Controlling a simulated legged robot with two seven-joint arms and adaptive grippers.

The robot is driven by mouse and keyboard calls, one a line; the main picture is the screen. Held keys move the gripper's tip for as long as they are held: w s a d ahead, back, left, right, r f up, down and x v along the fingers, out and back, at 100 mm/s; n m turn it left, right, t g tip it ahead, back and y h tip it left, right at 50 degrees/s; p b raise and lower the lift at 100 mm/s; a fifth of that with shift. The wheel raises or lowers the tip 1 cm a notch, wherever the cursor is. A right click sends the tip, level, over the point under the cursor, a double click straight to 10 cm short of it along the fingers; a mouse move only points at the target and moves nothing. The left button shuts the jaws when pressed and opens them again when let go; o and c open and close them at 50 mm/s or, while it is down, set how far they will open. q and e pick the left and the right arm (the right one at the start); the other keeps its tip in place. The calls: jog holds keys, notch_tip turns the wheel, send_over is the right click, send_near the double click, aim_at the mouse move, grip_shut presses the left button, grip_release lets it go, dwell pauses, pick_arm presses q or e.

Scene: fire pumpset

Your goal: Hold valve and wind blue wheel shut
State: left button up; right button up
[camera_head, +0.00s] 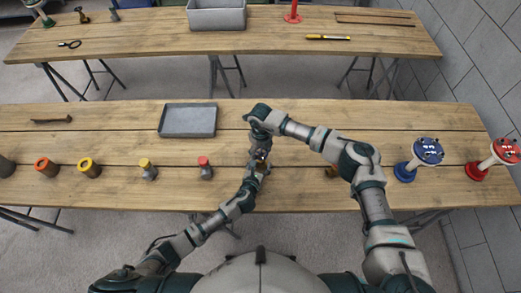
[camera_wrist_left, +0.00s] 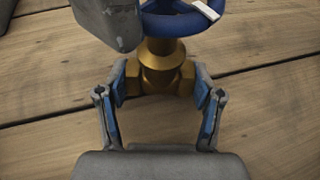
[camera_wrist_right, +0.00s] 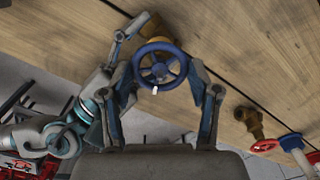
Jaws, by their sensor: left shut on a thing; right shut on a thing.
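The brass valve (camera_wrist_left: 160,65) stands on the wooden table with its blue wheel (camera_wrist_left: 178,20) on top. A white mark shows on the wheel's rim. My left gripper (camera_wrist_left: 160,85) is shut on the valve's brass body, a finger on each side. In the right wrist view the blue wheel (camera_wrist_right: 160,49) lies between the fingers of my right gripper (camera_wrist_right: 162,78), which is shut on it from above. In the head view, my left gripper (camera_head: 258,169) and right gripper (camera_head: 259,150) meet at the valve and mostly hide it.
A second brass valve (camera_wrist_right: 250,121) with a red wheel (camera_wrist_right: 265,146) stands to the right. A grey tray (camera_head: 188,120) lies behind, to the left. Small coloured-top parts (camera_head: 205,167) stand left; blue (camera_head: 428,151) and red (camera_head: 503,152) flanged stands are at the right end.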

pick_arm(q)
jog(key=shift+d+r, duration=0.15)
jog(key=shift+d, duration=0.1)
pick_arm(e)
jog(key=m, duration=0.6)
jog(key=shift+w, duration=0.15)
jog(key=m, duration=0.6)
jog(key=shift+m, duration=0.4)
pick_arm(q)
jog(key=shift+a, duration=0.15)
pick_arm(e)
jog(key=m, duration=1.1)
jog(key=shift+m, duration=0.4)
pick_arm(q)
jog(key=shift+a, duration=0.1)
pick_arm(e)
jog(key=o, duration=1.2)
jog(key=shift+c, duration=0.2)
